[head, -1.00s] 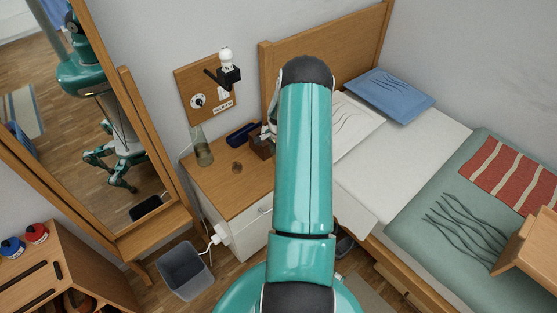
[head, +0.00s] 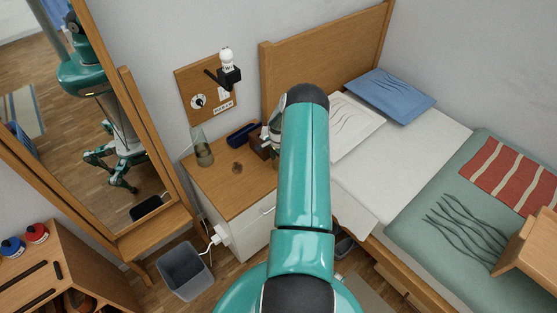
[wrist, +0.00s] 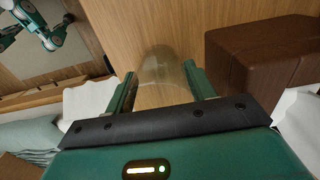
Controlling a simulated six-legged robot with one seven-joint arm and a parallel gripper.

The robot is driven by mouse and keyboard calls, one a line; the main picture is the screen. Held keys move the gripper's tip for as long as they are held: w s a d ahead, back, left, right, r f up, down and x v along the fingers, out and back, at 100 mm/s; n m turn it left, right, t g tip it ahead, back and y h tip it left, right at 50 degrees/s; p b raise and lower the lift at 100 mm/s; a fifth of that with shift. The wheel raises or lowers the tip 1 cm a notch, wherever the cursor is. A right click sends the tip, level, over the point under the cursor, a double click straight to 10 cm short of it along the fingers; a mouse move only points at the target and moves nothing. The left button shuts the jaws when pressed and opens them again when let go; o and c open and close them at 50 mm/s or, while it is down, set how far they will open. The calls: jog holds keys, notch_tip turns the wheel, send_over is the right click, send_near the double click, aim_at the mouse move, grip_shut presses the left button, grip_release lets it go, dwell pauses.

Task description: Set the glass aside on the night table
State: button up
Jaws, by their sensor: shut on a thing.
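A clear drinking glass (wrist: 160,68) stands out faintly between the two green fingers of my gripper (wrist: 161,84) in the wrist view. The fingers are shut on it, one on each side. In the head view my arm hides most of the gripper and the glass. The wooden night table (head: 215,190) stands left of my arm, beside the bed, and my gripper is at its right side.
On the night table are a tall glass vessel (head: 203,152), a dark blue case (head: 243,134), a small brown item (head: 237,168) and a brown box (wrist: 265,55) close beside the gripper. Bare tabletop shows at the front left. A grey bin (head: 185,272) stands on the floor.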

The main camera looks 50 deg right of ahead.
jog(key=o, duration=1.1)
jog(key=shift+f, duration=0.1)
notch_tip(320, 180, up, 12)
jog(key=w+a+r+n+h, duration=0.1)
jog(key=w+a+r+n, duration=0.2)
jog(key=a+r, duration=0.45)
jog(key=w+a+r+n, duration=0.2)
jog(key=w+a+r, duration=0.15)
jog(key=r, duration=0.65)
jog(key=s+a+r+n+t, duration=0.2)
jog(key=a+r+n, duration=0.3)
jog(key=a+r, duration=0.85)
jog(key=s+a+r+n+t, duration=0.1)
jog(key=s+a+r+n, duration=0.15)
jog(key=a, duration=0.45)
jog(key=s+a+r+n+t, duration=0.1)
jog(key=s+a+r+n, duration=0.2)
jog(key=a, duration=0.4)
jog(key=s+a+n, duration=0.1)
jog(key=s+a, duration=0.2)
jog(key=s, duration=0.1)
jog(key=s+a+r+n+t, duration=0.1)
jog(key=s+a+n, duration=0.1)
jog(key=s+a, duration=0.2)
jog(key=s+a+n+y, duration=0.1)
jog(key=s+a+n, duration=0.1)
jog(key=s, duration=0.3)
jog(key=shift+a+r+t, duration=0.25)
jog(key=shift+a+t, duration=0.05)
jog(key=shift+a, duration=0.35)
